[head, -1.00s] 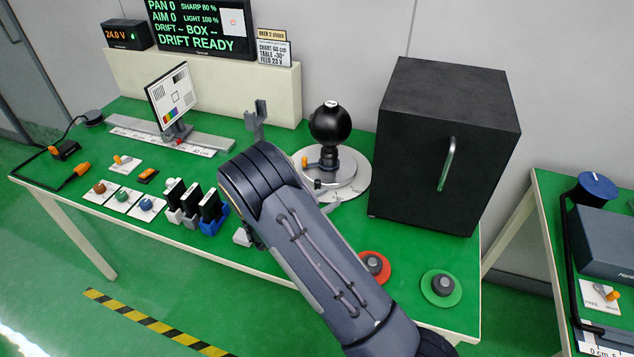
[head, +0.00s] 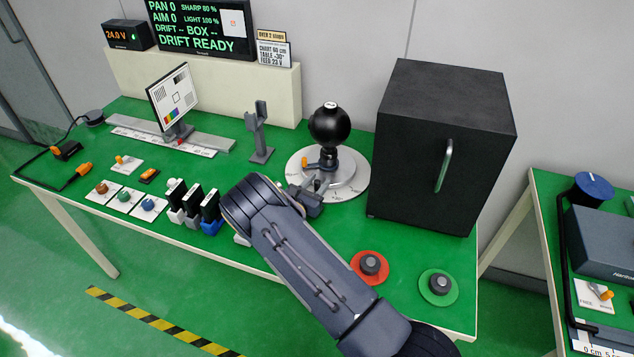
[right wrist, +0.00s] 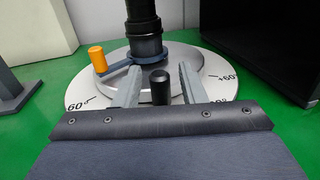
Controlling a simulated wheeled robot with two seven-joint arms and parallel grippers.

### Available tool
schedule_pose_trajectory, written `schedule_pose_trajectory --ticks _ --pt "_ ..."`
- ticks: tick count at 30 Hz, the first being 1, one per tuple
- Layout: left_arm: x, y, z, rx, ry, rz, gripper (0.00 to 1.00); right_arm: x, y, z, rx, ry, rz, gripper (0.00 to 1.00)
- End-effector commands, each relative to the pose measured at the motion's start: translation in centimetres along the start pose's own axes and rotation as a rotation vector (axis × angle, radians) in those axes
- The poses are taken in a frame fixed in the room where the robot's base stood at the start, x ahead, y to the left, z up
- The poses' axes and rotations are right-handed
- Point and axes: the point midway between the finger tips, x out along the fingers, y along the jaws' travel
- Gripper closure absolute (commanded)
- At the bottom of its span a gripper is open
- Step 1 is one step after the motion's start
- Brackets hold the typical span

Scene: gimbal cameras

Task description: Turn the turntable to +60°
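The turntable (head: 350,188) is a pale round disc on the green bench, with a raised upper plate and a black ball-shaped unit (head: 329,125) standing on it. In the right wrist view, a 60° mark shows at the disc's left and a +60° mark at its right. A short black peg (right wrist: 160,88) stands at the near side. My right gripper (right wrist: 160,83) is open, with one finger on each side of the peg and gaps showing. It also shows in the head view (head: 310,190), at the disc's near edge. My left gripper is not in view.
An orange-knobbed lever (right wrist: 98,58) is left of my right fingers. A large black box (head: 440,145) stands close right of the turntable. A grey forked stand (head: 260,135) is on the left. Red (head: 370,267) and green (head: 438,287) knob discs sit at the front right.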

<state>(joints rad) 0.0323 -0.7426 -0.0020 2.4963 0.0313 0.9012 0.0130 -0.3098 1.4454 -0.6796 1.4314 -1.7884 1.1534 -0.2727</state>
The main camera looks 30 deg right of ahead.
Motion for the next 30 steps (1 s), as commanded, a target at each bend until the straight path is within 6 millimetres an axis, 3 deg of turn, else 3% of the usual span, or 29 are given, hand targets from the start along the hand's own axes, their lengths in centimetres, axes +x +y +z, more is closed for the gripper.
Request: schedule_pose_trajectory --ticks 6,15,30 --pt "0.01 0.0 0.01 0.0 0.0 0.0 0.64 0.05 0.02 -0.01 0.0 0.0 0.0 0.63" --pt "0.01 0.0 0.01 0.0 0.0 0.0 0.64 0.02 0.01 0.0 0.001 0.0 0.0 1.0" --pt "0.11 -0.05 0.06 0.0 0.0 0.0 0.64 -0.03 0.0 -0.01 0.001 0.0 0.024 1.0"
